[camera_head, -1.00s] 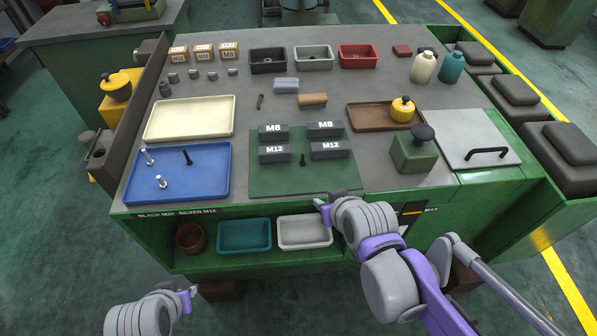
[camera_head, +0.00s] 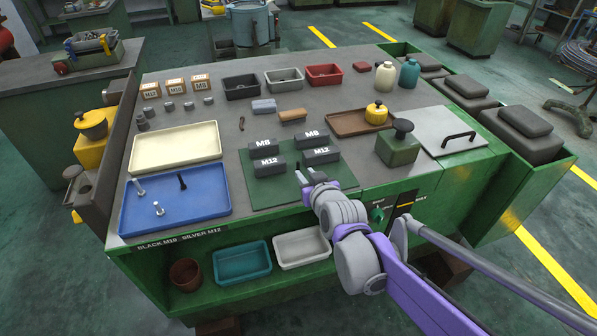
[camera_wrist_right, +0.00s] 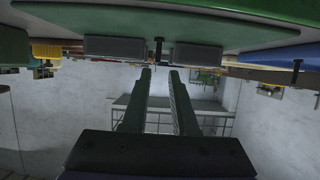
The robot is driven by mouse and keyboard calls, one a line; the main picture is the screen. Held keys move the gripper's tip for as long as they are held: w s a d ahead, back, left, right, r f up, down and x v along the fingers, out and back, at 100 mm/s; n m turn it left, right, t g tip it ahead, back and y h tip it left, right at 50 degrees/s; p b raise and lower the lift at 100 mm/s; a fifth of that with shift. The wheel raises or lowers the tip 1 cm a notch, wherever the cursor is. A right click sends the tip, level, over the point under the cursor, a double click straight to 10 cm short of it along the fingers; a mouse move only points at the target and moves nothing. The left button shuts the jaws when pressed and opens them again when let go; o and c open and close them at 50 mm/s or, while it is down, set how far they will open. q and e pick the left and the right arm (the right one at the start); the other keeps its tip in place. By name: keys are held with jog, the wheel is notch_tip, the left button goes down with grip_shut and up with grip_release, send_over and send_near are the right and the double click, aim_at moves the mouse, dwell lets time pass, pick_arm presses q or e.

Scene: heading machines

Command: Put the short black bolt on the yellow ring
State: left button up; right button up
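A small black bolt stands on the green mat (camera_head: 285,194) between the two front M12 blocks. In the right wrist view, which looks upside down, this black bolt (camera_wrist_right: 158,48) lies just beyond the fingertips. Another black bolt (camera_head: 182,181) stands in the blue tray (camera_head: 190,212); I cannot tell for certain which is the short one. My right gripper (camera_head: 306,175) is at the mat's front edge, its two fingers (camera_wrist_right: 160,75) apart and nothing between them. My left gripper is out of view. I cannot make out a yellow ring.
Two silver bolts share the blue tray. The M8 block (camera_head: 263,144) and M12 block (camera_head: 269,166) stand on the mat's left. A brown tray (camera_head: 346,124) holds a yellow-topped object (camera_head: 376,113). A green box with a knob (camera_head: 398,148) stands to the right.

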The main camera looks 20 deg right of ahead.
aim_at(298, 165)
jog(key=x, duration=0.9)
jog(key=shift+d+f, duration=0.15)
jog(key=shift+f, duration=0.05)
grip_shut()
